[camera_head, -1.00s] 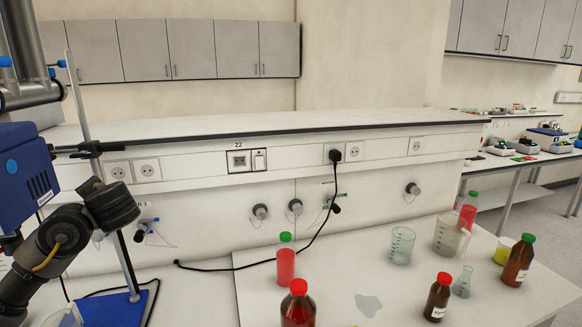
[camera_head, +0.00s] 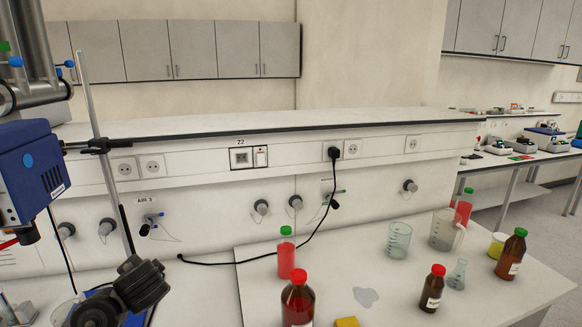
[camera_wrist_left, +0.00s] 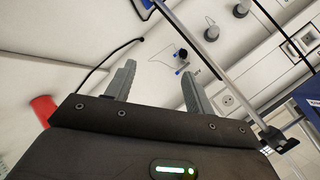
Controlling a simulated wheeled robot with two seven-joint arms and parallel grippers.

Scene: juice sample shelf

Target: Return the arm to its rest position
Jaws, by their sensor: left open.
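My left arm's dark jointed part (camera_head: 140,286) is low at the left of the head view, in front of the blue stand base. Its fingertips do not show there. In the left wrist view my left gripper (camera_wrist_left: 159,70) is open, with two grey fingers apart and nothing between them. A red object (camera_wrist_left: 43,108) shows left of the fingers. My right gripper is not in view.
A metal stand rod (camera_head: 95,130) and blue device (camera_head: 32,170) are close to the left arm. Red-juice bottle (camera_head: 286,258), brown bottles (camera_head: 298,300), (camera_head: 433,288), (camera_head: 511,255), beakers (camera_head: 397,240) and flask (camera_head: 457,274) stand on the bench (camera_head: 370,270).

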